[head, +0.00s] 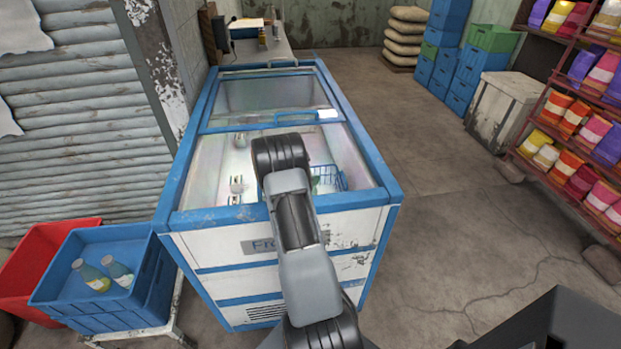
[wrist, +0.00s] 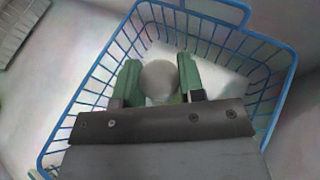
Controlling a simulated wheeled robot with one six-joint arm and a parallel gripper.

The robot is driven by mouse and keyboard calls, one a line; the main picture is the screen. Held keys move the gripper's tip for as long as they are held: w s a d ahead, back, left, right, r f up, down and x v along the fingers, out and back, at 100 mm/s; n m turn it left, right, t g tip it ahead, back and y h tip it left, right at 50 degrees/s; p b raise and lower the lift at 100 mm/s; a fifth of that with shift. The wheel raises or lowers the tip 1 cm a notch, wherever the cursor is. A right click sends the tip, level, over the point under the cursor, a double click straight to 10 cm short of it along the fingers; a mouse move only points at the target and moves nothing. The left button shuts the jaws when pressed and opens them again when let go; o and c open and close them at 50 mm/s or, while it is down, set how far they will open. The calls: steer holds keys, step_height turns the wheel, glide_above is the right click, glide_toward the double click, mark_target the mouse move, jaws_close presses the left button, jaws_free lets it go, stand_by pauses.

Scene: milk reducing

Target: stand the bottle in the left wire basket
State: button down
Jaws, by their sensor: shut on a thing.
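In the wrist view my gripper (wrist: 159,78) has its green fingers shut on the bottle (wrist: 159,84), seen from above as a round, pale top between them. The bottle is inside the outline of a blue wire basket (wrist: 110,52). Whether its base touches the basket floor cannot be told. In the head view the basket (head: 331,178) shows inside the open front half of the chest freezer (head: 215,243), just right of my arm. My arm hides most of the gripper, the bottle and part of the basket there. A second basket is not visible.
The freezer has a blue rim (head: 365,152) around the opening and a glass lid (head: 262,92) over its back half. A blue crate (head: 150,285) with two bottles (head: 92,275) stands at left beside a red crate (head: 22,268). Shelves (head: 560,130) stand at right; the floor between is free.

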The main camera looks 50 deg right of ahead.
steer(key=c, duration=0.7)
jaws_free()
steer(key=shift+r+p, duration=0.15)
steer(key=shift+p, duration=0.15)
steer(key=shift+a+r, duration=0.2)
steer(key=shift+a, duration=0.05)
steer(key=p+v, duration=0.3)
steer(key=v, duration=0.8)
steer(key=shift+a+p, duration=0.25)
steer(key=shift+p, duration=0.05)
steer(key=shift+d+f, duration=0.1)
